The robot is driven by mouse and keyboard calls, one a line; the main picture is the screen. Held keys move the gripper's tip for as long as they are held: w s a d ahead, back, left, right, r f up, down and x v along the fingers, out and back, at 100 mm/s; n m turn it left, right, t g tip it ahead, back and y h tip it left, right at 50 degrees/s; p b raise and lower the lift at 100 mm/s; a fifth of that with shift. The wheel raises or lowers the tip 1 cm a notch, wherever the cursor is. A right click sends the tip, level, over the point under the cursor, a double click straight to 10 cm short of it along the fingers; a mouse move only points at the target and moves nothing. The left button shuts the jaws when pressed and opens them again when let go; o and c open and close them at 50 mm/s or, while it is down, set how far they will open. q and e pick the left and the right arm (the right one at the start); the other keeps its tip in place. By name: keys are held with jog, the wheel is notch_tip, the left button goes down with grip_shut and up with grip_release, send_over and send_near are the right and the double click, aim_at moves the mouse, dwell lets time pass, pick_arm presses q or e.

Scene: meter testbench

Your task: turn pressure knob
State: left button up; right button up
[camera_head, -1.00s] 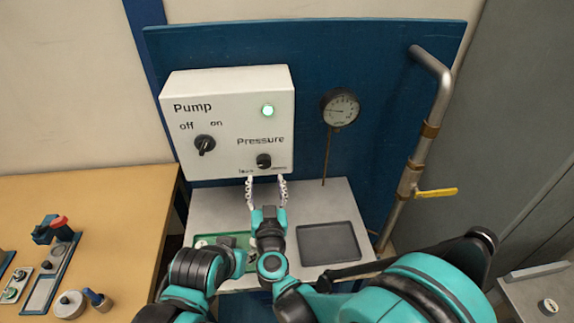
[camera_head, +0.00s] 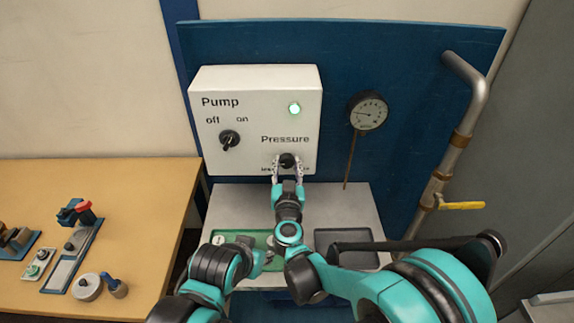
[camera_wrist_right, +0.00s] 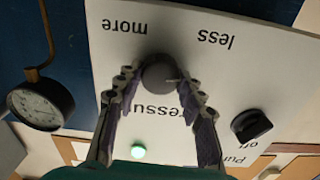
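The pressure knob (camera_head: 288,160) is a small dark round knob at the lower right of the white pump box (camera_head: 260,110). It also shows in the right wrist view (camera_wrist_right: 160,73), between the words "more" and "less". My right gripper (camera_head: 288,170) is at the knob. In the wrist view its fingers (camera_wrist_right: 157,82) are apart, one on each side of the knob. The left fingertip has a gap to the knob; I cannot tell whether the right one touches. My left arm comes in low over the green tray (camera_head: 226,238); its fingers are not clearly seen.
The pump switch (camera_head: 229,140) and a lit green lamp (camera_head: 294,108) are on the same box. A pressure gauge (camera_head: 368,111) hangs on the blue panel at right, near a pipe with a yellow valve handle (camera_head: 461,206). A dark tray (camera_head: 347,238) lies on the grey shelf.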

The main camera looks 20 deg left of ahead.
jog(key=c, duration=0.4)
